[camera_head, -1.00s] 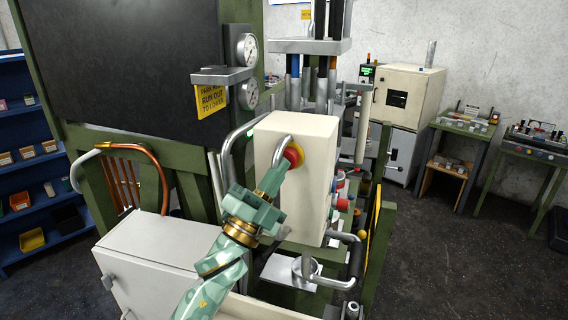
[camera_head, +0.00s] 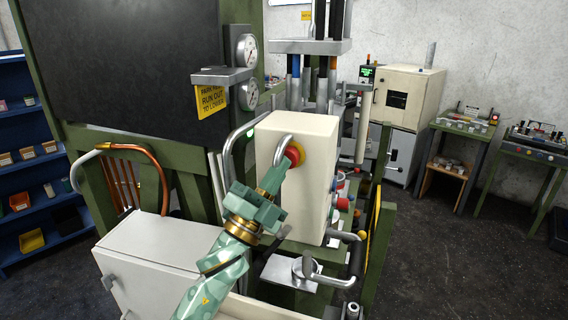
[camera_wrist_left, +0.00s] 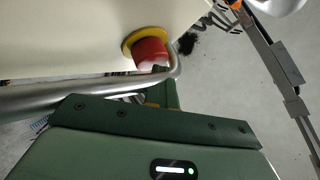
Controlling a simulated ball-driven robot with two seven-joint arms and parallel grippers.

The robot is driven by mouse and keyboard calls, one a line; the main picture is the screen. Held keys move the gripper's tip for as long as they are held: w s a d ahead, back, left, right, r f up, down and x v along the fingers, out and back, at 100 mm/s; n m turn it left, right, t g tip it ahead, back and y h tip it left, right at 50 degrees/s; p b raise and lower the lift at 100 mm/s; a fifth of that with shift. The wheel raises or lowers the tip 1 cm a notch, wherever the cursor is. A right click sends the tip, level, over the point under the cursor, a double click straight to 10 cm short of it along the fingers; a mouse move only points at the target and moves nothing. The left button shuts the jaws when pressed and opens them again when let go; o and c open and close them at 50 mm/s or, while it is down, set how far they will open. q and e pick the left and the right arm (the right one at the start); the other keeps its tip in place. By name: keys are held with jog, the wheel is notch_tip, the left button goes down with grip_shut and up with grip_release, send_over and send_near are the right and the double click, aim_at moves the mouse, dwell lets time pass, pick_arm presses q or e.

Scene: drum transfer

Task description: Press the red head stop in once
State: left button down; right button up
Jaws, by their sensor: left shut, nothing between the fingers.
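The red head stop (camera_head: 293,154) is a red mushroom button on a yellow collar, on the face of a cream control box (camera_head: 303,190). A curved metal guard bar (camera_head: 281,140) runs by it. My left gripper (camera_head: 279,168) is shut and empty, with its fingertips right at the button; I cannot tell whether they touch it. In the left wrist view the red button (camera_wrist_left: 150,52) and its yellow collar show just past the fingertips (camera_wrist_left: 163,82), partly behind the guard bar (camera_wrist_left: 90,92). The right gripper is not in view.
A bent metal handle (camera_head: 330,278) sticks out below the cream box. A pale cabinet (camera_head: 160,262) stands under my left arm. A yellow sign (camera_head: 211,100) and gauges are at upper left. Open floor (camera_head: 440,260) lies to the right.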

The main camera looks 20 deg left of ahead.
pick_arm(q)
jog(key=shift+s+f, duration=0.1)
jog(key=shift+f, duration=0.05)
jog(key=s, duration=0.4)
jog(key=s+p, duration=0.1)
jog(key=shift+s+d, duration=0.3)
jog(key=shift+s, duration=0.1)
dwell(0.7)
